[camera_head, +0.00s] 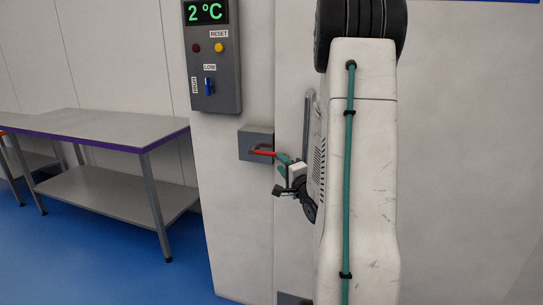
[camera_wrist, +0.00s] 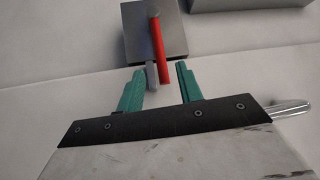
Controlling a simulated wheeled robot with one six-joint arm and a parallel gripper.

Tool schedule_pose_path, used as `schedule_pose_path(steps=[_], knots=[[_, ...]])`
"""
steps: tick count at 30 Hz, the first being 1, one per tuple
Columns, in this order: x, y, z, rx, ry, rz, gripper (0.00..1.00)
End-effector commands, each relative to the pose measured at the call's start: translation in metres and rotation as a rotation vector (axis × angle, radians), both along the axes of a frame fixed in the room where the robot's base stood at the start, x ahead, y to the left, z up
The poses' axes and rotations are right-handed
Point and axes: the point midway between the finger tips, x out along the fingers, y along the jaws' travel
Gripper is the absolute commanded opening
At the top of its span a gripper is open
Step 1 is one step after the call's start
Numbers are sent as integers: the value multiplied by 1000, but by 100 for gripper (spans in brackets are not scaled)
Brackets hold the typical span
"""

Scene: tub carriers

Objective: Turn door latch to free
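The door latch is a grey block (camera_head: 257,133) on the white wall, with a red handle (camera_head: 262,152) that points right toward my gripper (camera_head: 280,160). In the wrist view, the block (camera_wrist: 135,45) is at the top, and the red handle (camera_wrist: 158,50) runs down from it beside a short grey bar (camera_wrist: 150,76). My gripper (camera_wrist: 160,68) is open, its green fingers apart on either side of the handle's free end. I cannot tell whether either finger touches the handle.
A control panel (camera_head: 212,70) reading 2 °C, with a blue switch (camera_head: 209,87), is on the wall above the latch. A steel table (camera_head: 110,128) stands at the left. The blue floor (camera_head: 100,255) in front is clear. My arm hides much of the right side.

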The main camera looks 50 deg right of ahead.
Motion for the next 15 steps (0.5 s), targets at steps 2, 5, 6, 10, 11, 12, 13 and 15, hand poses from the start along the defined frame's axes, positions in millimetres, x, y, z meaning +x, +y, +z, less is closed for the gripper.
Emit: schedule_pose_path(steps=[2,5,6,10,11,12,13,15], knots=[[10,-3,2,0,-3,3,36],[26,-9,4,-1,-2,4,36],[32,-11,5,-2,-1,4,36],[50,-18,8,-2,0,3,36],[53,-20,8,-2,0,3,36],[57,-22,9,-2,0,3,36],[60,-22,9,-2,0,3,36],[64,-24,10,-2,0,2,36]])
